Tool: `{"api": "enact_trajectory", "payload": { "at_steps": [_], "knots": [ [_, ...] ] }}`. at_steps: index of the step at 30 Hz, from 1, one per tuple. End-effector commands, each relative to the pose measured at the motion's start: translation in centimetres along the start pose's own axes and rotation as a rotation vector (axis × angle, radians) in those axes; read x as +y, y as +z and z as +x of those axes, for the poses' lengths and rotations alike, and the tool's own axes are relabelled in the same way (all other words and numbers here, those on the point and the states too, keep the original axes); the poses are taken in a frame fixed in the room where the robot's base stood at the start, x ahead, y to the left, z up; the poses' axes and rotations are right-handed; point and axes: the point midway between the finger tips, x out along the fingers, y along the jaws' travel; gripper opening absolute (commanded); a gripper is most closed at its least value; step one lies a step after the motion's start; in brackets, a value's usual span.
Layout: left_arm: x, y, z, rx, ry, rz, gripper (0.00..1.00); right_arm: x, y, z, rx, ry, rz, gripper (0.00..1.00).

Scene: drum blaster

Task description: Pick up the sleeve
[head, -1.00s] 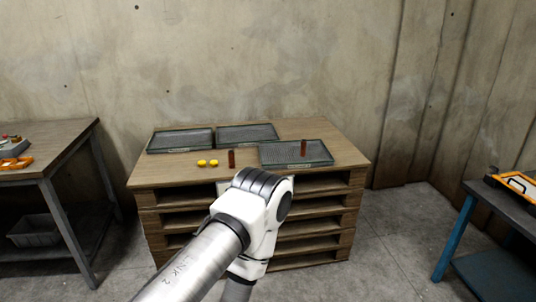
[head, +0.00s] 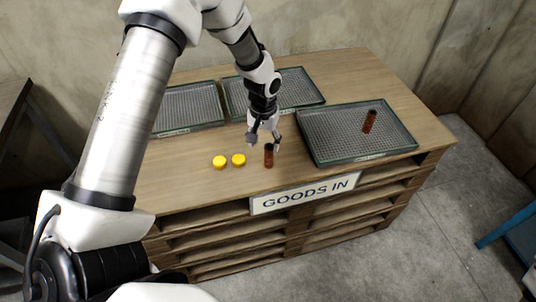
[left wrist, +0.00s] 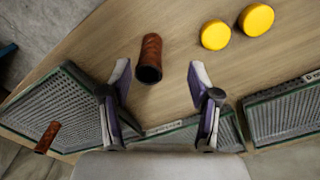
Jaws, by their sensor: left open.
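A brown sleeve (head: 268,155) stands upright on the wooden table, left of the right-hand tray. In the left wrist view this sleeve (left wrist: 150,58) shows its dark open top, beyond and between the fingertips. My left gripper (head: 263,141) is open, just above and behind the sleeve in the head view, with nothing between its fingers. The gripper's two fingers also show in the left wrist view (left wrist: 158,82). A second brown sleeve (head: 369,121) stands in the right-hand tray (head: 340,155); it also appears at the left of the wrist view (left wrist: 47,137). My right gripper is out of view.
Two yellow round pieces (head: 229,161) lie on the table left of the near sleeve. Two empty mesh trays stand at the back, one at left (head: 187,108) and one behind my arm (head: 300,88). A "GOODS IN" sign (head: 305,193) is on the table's front edge.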

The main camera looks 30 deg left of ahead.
Motion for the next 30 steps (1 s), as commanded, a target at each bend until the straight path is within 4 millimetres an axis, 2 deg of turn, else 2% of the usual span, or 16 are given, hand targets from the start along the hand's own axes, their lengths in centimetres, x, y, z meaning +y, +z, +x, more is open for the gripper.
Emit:
{"api": "enact_trajectory", "payload": {
  "at_steps": [9,17,18,22,30],
  "knots": [
    [0.6,-0.2,5.1,-0.001,-0.001,0.001,0.62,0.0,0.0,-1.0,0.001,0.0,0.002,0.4],
    [0.6,-0.2,5.7,0.0,-0.001,0.002,0.62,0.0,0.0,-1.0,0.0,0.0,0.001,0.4],
    [0.6,-0.2,5.7,0.0,-0.001,0.002,0.48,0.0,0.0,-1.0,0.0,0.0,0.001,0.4],
    [0.6,-0.2,5.7,0.0,-0.001,0.002,0.02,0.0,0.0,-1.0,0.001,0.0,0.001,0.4],
    [0.6,-0.2,5.6,0.0,0.0,0.002,0.0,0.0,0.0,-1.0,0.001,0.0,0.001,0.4]
  ]
}}
